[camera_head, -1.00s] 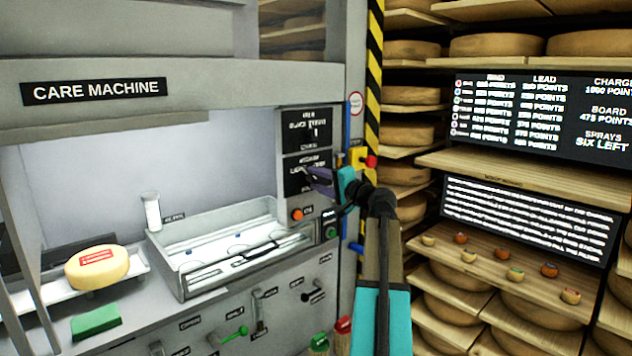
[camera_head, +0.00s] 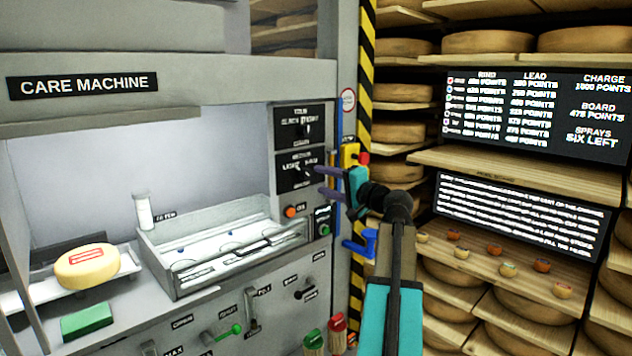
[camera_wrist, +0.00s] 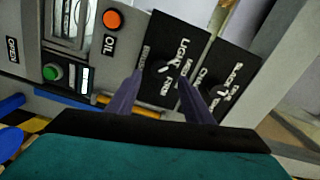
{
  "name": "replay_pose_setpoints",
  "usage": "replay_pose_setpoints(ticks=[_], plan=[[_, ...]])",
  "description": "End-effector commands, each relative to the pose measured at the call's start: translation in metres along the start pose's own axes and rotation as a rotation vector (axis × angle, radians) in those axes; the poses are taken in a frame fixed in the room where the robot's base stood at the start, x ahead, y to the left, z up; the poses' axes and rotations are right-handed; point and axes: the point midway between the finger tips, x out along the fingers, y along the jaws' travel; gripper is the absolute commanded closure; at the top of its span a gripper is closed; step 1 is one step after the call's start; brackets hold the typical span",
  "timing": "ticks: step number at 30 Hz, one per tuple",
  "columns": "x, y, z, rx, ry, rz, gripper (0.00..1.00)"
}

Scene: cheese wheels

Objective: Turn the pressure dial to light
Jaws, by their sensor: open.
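The pressure dial (camera_head: 305,175) is a small dark knob on the lower black panel (camera_head: 291,184) at the machine's right side. The panel also shows in the wrist view (camera_wrist: 178,45), with the words LIGHT, MEDIUM and FIRM. A small white mark shows on the dial (camera_wrist: 164,66), but I cannot tell for sure which word it points to. My gripper (camera_head: 317,181) is open and empty, just right of the panel in the head view. In the wrist view its purple fingers (camera_wrist: 160,82) straddle the dial's place; contact cannot be told.
A similar black panel (camera_head: 301,126) with its own knob sits directly above. An orange button (camera_head: 291,212) and a green button (camera_head: 324,230) lie below. A tray (camera_head: 170,282), a yellow cheese (camera_head: 87,267) and a green block (camera_head: 87,321) are at left.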

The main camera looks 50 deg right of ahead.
Motion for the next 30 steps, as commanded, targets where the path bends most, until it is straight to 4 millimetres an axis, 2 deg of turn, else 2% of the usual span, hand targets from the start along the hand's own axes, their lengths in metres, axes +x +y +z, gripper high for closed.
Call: replay_pose_setpoints(ticks=[1,6,13,18,30], plan=[[-0.011,0.002,0.001,-0.001,0.002,0.000,0.54],[-0.037,0.002,0.001,0.000,0.002,0.000,0.54],[-0.064,0.001,0.000,-0.002,0.001,0.000,0.54],[-0.071,0.000,0.000,-0.001,0.000,0.000,0.54],[-0.071,0.000,0.000,-0.001,-0.001,0.000,0.54]])
